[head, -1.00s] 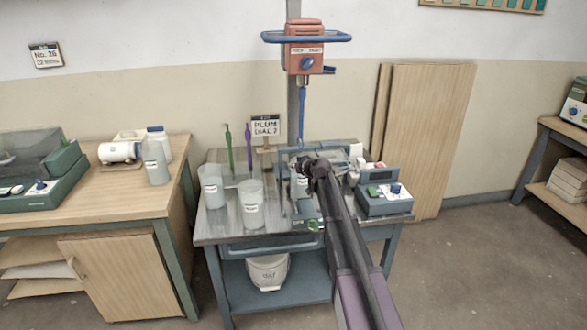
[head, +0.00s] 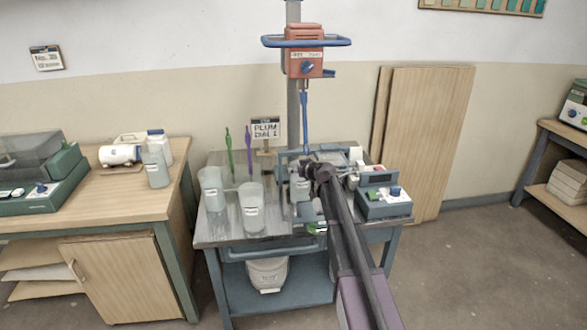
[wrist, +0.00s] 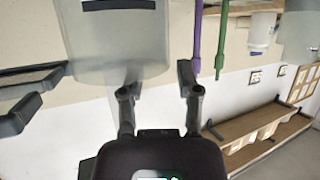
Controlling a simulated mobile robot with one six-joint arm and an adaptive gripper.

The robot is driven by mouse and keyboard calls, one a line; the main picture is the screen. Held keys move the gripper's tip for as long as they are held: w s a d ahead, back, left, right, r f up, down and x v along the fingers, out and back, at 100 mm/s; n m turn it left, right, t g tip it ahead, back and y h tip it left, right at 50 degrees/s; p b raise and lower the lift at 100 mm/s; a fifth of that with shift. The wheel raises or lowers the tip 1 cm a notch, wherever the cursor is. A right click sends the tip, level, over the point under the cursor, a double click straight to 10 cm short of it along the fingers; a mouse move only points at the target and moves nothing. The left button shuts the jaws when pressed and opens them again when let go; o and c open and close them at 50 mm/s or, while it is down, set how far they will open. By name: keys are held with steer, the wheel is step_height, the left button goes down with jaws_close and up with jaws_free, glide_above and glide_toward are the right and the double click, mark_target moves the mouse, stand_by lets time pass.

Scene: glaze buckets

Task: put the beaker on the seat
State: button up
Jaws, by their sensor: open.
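A translucent beaker (head: 299,188) with a label stands on the cart within the blue frame, which looks like the seat (head: 283,168), below the stirrer. Its base is partly hidden, so I cannot tell exactly how it sits. My gripper (head: 308,168) is just to its upper right, with my arm covering the space behind. In the wrist view a large translucent beaker (wrist: 115,40) fills the upper left; my open fingers (wrist: 158,82) are in front of it. The left finger overlaps its edge, and nothing is between them.
Two more beakers (head: 212,188) (head: 252,208) stand at the cart's left. Green (head: 229,152) and purple (head: 248,149) rods rise behind them. The orange stirrer (head: 304,50) hangs its blue shaft (head: 304,120) close above my gripper. A green-grey device (head: 384,203) is at the right.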

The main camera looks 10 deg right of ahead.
steer(key=p+v, duration=0.3)
steer(key=v, duration=0.7)
stand_by(0.4)
steer(key=s+a+f+m+g+h, duration=0.1)
steer(key=s+f+g, duration=0.2)
steer(key=s, duration=0.8)
steer(key=s+a+f+m+g+h, duration=0.1)
steer(key=s+f+g, duration=0.3)
steer(key=s, duration=0.8)
steer(key=s+a+f+m+g+h, duration=0.2)
steer(key=s+f+g+h, duration=0.1)
steer(key=s, duration=0.8)
steer(key=shift+s+f+m+g, duration=0.35)
steer(key=shift+f+g, duration=0.3)
steer(key=shift+g, duration=0.55)
steer(key=shift+w+a, duration=0.1)
steer(key=shift+a, duration=0.1)
